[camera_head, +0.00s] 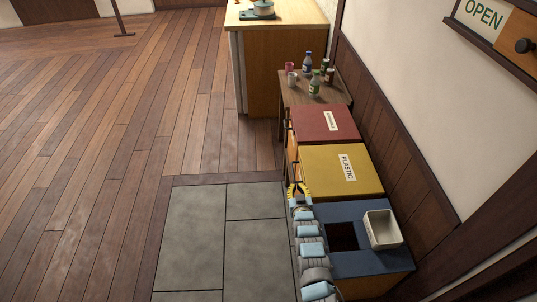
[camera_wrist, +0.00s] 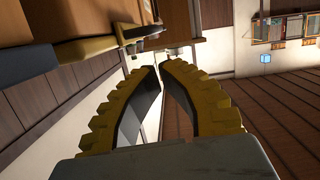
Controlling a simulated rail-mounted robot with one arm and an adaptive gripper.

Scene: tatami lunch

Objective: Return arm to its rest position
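My gripper (camera_head: 298,187) has two yellow ribbed fingers and points away from my body in the head view. It is beside the front left edge of the yellow-lidded bin. My jointed light-blue and grey arm runs from it toward the bottom edge, along the left side of the bins. In the wrist view the two fingers of my gripper (camera_wrist: 161,67) stand apart with a narrow gap at the tips. Nothing is between them.
A yellow PLASTIC bin (camera_head: 325,180), a red bin (camera_head: 333,117) and a blue bin top (camera_head: 350,262) with a white box (camera_head: 381,229) stand along the right wall. Bottles and cups stand on a small table (camera_head: 299,93) behind. The floor on the left is clear.

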